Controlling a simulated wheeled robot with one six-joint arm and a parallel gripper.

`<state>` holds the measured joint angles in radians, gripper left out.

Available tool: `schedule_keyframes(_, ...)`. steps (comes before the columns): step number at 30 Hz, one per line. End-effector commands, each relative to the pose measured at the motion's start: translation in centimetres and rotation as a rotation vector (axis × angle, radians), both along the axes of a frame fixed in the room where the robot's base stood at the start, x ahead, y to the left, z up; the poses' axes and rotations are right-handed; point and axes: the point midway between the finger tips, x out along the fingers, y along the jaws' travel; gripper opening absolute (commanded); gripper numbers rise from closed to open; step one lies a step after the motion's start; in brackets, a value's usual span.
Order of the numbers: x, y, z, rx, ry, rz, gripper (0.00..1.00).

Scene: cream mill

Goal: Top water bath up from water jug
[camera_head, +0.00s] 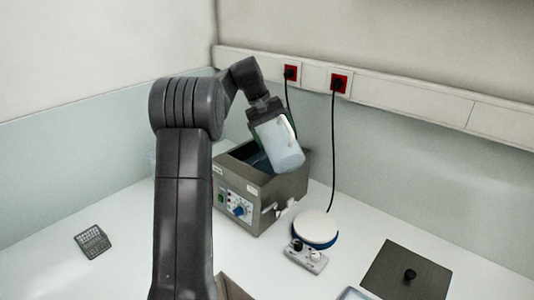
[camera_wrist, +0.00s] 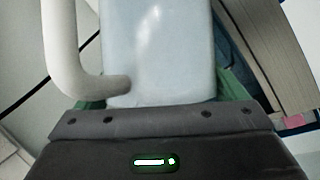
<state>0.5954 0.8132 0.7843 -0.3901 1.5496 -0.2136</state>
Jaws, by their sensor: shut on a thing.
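The water jug (camera_head: 280,143) is a pale translucent vessel, tilted over the water bath (camera_head: 286,188). My gripper (camera_head: 264,113) is shut on the jug. The bath is a grey box with an open top and a front panel with a blue knob; bluish water shows inside it, partly hidden by the jug. In the wrist view the jug (camera_wrist: 160,50) fills the middle, with its white handle (camera_wrist: 65,55) at the left and green finger pads beside it. The bath's wall (camera_wrist: 262,50) shows at the right. I cannot tell whether water is flowing.
A round white-topped stirrer (camera_head: 316,228) with a control unit stands right of the bath. A dark lid with a black knob (camera_head: 408,277) lies at the front right. A small dark rack (camera_head: 92,242) sits at the left. Cables hang from red wall sockets (camera_head: 339,82) behind.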

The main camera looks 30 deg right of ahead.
Motion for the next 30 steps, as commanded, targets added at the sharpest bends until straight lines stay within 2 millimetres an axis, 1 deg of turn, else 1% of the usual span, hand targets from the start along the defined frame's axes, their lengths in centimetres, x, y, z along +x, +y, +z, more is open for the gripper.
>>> schedule_keyframes(4, -0.3, 0.0, -0.1, -0.016, -0.076, -0.004, 0.21)
schedule_keyframes(8, -0.6, 0.0, 0.2, -0.033, -0.172, -0.007, 0.21)
schedule_keyframes(30, -2.0, 0.2, 2.5, -0.129, -0.709, -0.026, 0.21)
